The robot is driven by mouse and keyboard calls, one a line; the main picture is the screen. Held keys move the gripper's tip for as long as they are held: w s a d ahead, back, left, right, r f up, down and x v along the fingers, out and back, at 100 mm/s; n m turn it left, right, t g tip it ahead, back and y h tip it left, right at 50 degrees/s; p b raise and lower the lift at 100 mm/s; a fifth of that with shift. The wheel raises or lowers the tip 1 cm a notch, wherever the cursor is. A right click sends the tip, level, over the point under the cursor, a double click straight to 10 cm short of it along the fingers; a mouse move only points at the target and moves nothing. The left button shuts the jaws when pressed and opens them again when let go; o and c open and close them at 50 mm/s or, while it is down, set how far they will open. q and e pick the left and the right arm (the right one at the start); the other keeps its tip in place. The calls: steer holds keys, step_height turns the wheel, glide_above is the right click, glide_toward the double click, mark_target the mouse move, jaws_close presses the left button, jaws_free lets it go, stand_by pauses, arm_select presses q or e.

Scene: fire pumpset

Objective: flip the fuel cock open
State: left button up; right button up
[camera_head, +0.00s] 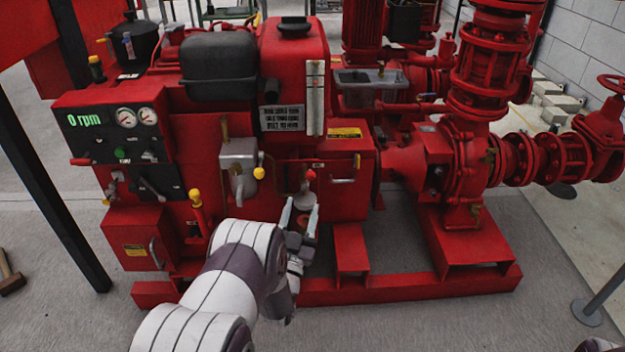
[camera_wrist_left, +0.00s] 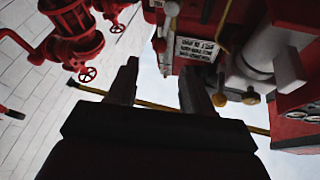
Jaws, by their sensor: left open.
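What looks like the fuel cock, a small fitting with a red-tipped lever (camera_head: 311,175), is on the red engine front below the sight gauge. My left gripper (camera_head: 301,204) is open, its two fingers pointing up at the engine just below this fitting. In the head view the fingertips overlap the fitting's lower part, and I cannot tell whether they touch it. In the left wrist view the open fingers (camera_wrist_left: 158,78) have nothing visible between them. I cannot make out the cock clearly there. My right gripper is out of view.
A grey filter body (camera_head: 238,165) with a yellow knob is left of the gripper. A yellow-knobbed lever (camera_head: 196,199) stands farther left, near the control panel (camera_head: 115,140). The red base frame (camera_head: 410,285) runs below. Pump pipework (camera_head: 465,160) fills the right.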

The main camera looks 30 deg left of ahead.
mark_target(309, 180)
arm_select(q)
steer(key=b+x, duration=0.3)
steer(key=x, duration=0.6)
steer(key=shift+f, duration=0.15)
steer(key=shift+w+r, duration=0.3)
steer(key=shift+w, duration=0.05)
